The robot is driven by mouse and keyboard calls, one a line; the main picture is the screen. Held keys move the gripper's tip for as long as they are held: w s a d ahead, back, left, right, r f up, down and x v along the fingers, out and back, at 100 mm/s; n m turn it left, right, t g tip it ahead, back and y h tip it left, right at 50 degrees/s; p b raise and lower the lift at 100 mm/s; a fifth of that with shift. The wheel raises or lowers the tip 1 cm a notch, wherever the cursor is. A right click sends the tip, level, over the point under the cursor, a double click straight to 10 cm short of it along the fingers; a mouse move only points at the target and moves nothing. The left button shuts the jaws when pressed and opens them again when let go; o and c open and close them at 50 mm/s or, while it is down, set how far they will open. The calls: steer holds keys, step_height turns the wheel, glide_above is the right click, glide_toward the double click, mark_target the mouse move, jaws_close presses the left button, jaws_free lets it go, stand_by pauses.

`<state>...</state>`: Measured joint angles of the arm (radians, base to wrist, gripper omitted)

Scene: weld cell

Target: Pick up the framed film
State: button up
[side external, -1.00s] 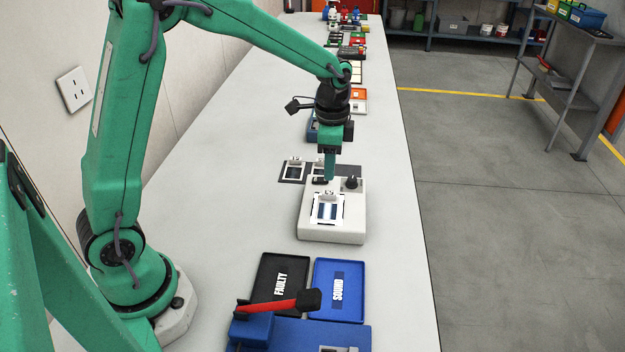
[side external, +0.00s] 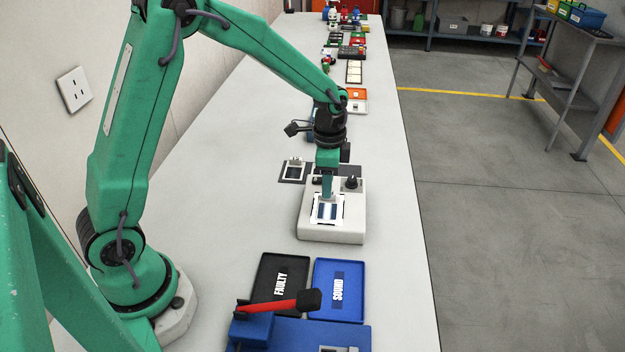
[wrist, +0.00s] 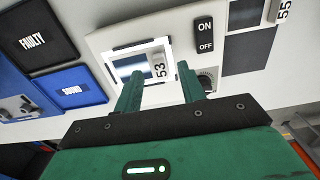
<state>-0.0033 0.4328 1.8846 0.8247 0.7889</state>
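A white-framed film (side external: 327,210) with dark panes lies on the lit panel of a white light box (side external: 332,234). In the wrist view the same framed film (wrist: 131,66) shows a raised tab marked 53 on its edge. My gripper (side external: 328,196) points down just above the film's tab end in the side view. In the wrist view my gripper (wrist: 160,82) is open, with a finger to either side of the 53 tab and nothing held. I cannot tell whether the fingertips are level with the tab, which they partly hide in the side view.
The box carries a black knob (side external: 351,183) and an ON/OFF switch (wrist: 204,36). A FAULTY tray (side external: 268,277), a SOUND tray (side external: 352,296) and a red-handled tool (side external: 270,307) are in front.

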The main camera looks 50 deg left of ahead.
mark_target(328, 205)
steer(key=shift+f, duration=1.25)
jaws_close()
